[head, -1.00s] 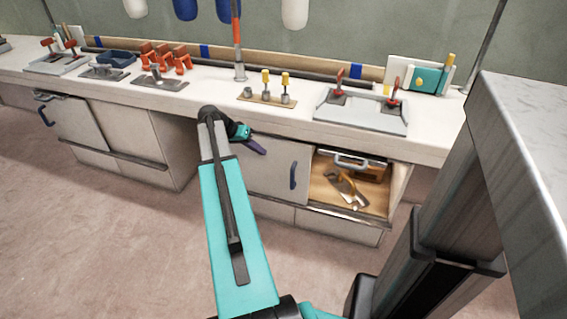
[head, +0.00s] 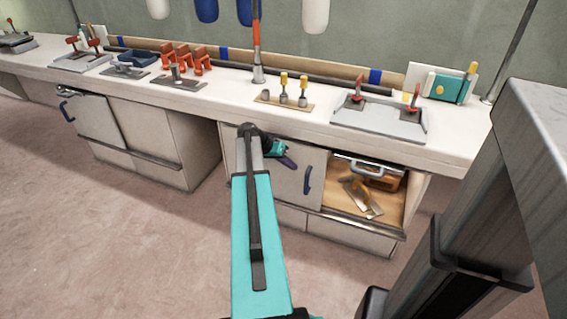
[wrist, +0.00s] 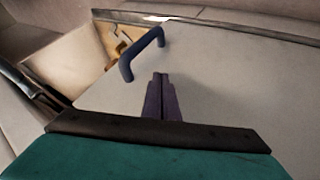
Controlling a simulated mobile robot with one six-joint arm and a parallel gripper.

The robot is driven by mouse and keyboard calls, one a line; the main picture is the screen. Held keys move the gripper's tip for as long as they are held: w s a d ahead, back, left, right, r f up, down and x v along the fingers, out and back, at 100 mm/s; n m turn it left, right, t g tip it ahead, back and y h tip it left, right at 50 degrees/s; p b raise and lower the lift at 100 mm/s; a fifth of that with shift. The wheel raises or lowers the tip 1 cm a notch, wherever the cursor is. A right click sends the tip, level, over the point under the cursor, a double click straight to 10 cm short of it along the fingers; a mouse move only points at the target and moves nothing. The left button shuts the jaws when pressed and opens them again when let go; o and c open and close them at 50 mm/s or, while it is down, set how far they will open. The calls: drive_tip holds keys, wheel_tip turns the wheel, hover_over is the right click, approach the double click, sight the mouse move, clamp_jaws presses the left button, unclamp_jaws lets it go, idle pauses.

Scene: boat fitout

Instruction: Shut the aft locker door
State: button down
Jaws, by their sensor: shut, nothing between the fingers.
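The locker door (head: 293,188) is a pale sliding panel on the right-hand cabinet, with a dark blue bar handle (head: 307,178) near its right edge. It stands to the left, and the right part of the locker is open. The door also fills much of the wrist view (wrist: 225,85), with its handle (wrist: 143,52) above the fingers. My gripper (head: 289,163) is in front of the door, just left of the handle. In the wrist view its dark fingers (wrist: 160,80) are shut and empty, close to the handle; whether they touch the panel I cannot tell.
A rail (head: 370,227) runs below the opening. The worktop (head: 215,100) overhangs above. The left cabinet (head: 170,145) stands apart, with a gap between.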

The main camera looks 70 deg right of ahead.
drive_tip(key=shift+s+a+r, duration=0.1)
drive_tip(key=shift+s+r, duration=0.15)
drive_tip(key=shift+s, duration=0.7)
drive_tip(key=shift+s+r, duration=0.2)
drive_tip(key=shift+s, duration=0.75)
